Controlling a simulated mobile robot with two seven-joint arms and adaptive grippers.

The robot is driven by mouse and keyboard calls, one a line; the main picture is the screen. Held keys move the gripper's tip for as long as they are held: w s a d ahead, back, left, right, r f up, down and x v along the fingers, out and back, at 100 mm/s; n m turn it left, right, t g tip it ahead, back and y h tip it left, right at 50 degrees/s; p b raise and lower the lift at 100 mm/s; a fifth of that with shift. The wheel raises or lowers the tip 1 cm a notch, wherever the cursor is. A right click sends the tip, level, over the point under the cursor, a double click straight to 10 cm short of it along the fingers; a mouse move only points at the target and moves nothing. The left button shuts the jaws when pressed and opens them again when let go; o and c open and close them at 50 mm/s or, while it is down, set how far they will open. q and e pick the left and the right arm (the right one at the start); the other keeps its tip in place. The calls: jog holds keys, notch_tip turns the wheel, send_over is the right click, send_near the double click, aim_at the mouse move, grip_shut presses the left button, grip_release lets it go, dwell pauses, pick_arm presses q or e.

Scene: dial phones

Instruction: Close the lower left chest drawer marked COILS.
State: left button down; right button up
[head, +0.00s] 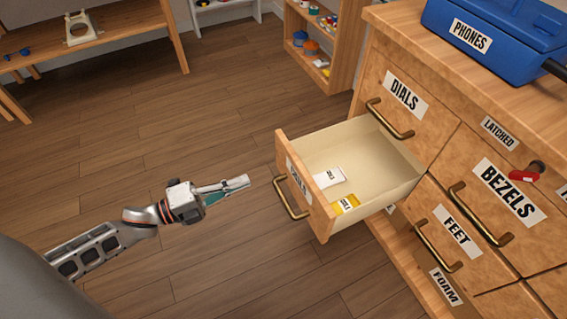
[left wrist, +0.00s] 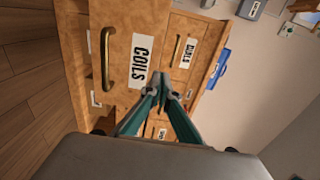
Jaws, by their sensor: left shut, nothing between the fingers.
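The drawer marked COILS (head: 303,197) stands pulled out from the chest, below the DIALS drawer (head: 385,113). It holds a white packet (head: 329,177) and a yellow packet (head: 346,205). Its brass handle (head: 289,197) is on the front, to the left of the label in the left wrist view (left wrist: 107,60). My left gripper (head: 245,183) is in front of the drawer, to the left of the handle and apart from it in the head view. Its fingers (left wrist: 162,92) are together and empty in the left wrist view, near the COILS label. My right gripper is not in view.
A blue box marked PHONES (head: 498,35) stands on top. Open wooden floor (head: 190,110) lies to the left of the drawer. A shelf unit (head: 345,50) stands behind.

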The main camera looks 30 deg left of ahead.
aim_at(294, 162)
pick_arm(q)
jog(key=b+x, duration=0.1)
jog(key=x, duration=1)
jog(key=shift+w+d+f+b, duration=0.1)
jog(key=shift+f+b, duration=0.05)
jog(key=shift+b, duration=0.25)
jog(key=shift+w+d, duration=0.2)
jog(key=shift+w, duration=0.05)
jog(key=shift+w+d, duration=0.15)
jog(key=shift+w, duration=0.05)
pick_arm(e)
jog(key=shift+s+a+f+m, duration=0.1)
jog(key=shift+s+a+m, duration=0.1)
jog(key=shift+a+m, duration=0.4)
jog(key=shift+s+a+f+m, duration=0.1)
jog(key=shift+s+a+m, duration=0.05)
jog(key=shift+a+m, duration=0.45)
pick_arm(q)
jog(key=shift+d+r, duration=0.1)
jog(key=shift+r, duration=0.1)
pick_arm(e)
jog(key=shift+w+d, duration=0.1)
